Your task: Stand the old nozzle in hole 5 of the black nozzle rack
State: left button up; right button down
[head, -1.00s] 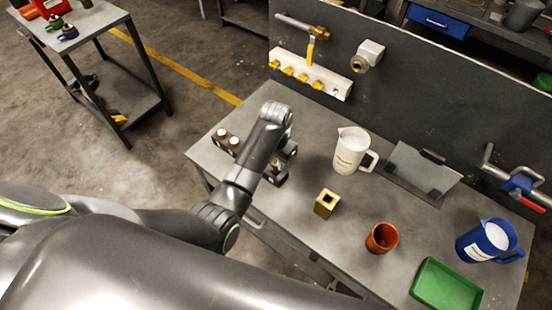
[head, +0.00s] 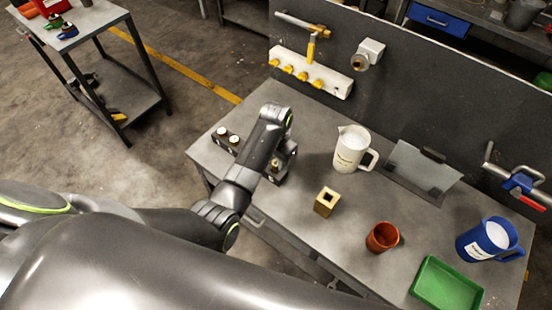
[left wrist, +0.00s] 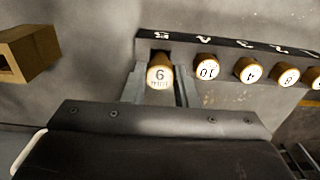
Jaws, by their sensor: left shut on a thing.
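The black nozzle rack (head: 283,178) lies at the left end of the bench, partly hidden behind my left arm. In the left wrist view its numbered strip (left wrist: 225,42) appears upside down. My left gripper (left wrist: 160,88) is shut on a brass nozzle with a pale round top (left wrist: 159,74), marked with what looks like a 6 or 9. The nozzle is at the rack's left end in that view, by the mark that looks like 5. It looks upright. Its lower end is hidden, so I cannot tell how deep it sits. My right gripper is not in view.
Other nozzles (left wrist: 250,71) stand in the rack close beside the held one. A brass square block (head: 326,202), a white jug (head: 351,150), an orange cup (head: 382,237), a blue jug (head: 487,241) and a green tray (head: 447,286) stand to the right.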

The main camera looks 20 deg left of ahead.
pick_arm(q)
jog(key=shift+f, duration=1.2)
jog(key=o, duration=1.3)
jog(key=shift+r+p, duration=0.4)
jog(key=shift+r, duration=3.15)
